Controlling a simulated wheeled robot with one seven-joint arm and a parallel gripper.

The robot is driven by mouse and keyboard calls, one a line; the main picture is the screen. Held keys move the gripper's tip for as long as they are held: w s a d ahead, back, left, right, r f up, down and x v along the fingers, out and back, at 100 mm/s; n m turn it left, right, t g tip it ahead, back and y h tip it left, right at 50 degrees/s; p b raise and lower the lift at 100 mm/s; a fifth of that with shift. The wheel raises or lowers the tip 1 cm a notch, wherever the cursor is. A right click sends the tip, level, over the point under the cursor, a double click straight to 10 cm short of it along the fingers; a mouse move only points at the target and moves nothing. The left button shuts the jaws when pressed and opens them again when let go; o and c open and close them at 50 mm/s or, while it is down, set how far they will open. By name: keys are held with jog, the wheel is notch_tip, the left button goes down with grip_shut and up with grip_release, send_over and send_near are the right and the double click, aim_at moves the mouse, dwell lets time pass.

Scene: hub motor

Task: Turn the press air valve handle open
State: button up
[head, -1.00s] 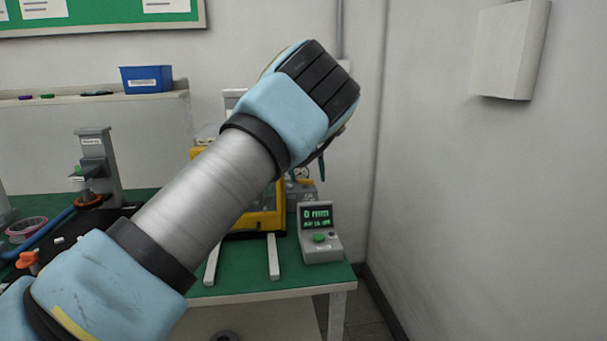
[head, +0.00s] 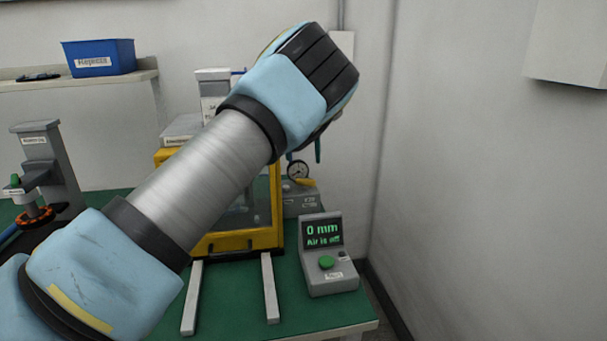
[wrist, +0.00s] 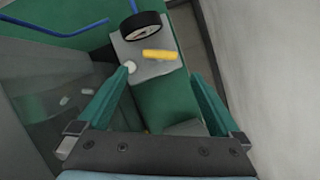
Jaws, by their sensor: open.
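The yellow valve handle (head: 305,182) sits on a grey valve box (head: 300,203) beside the press, below a round gauge (head: 297,170). In the wrist view the handle (wrist: 160,54) lies nearly crosswise on the box's top, with the black-rimmed gauge (wrist: 143,28) next to it. My gripper (wrist: 162,75) is open and empty. Its green fingers point at the box, and the handle shows between and just beyond the tips, apparently untouched.
The yellow-framed press (head: 240,243) stands left of the valve, partly behind my arm. A grey control box (head: 325,262) in front reads "0 mm" and "Air is off". Two light rails (head: 271,288) run forward on the green table. A wall closes the right side.

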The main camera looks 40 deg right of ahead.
aim_at(305, 180)
jog(key=p+x, duration=0.3)
jog(key=x, duration=0.7)
jog(key=c, duration=1.1)
jog(key=shift+w+m, duration=0.1)
jog(key=shift+m, duration=0.3)
jog(key=shift+c, duration=0.2)
jog(key=shift+m, duration=0.4)
jog(key=o, duration=1.1)
jog(key=shift+o, duration=0.2)
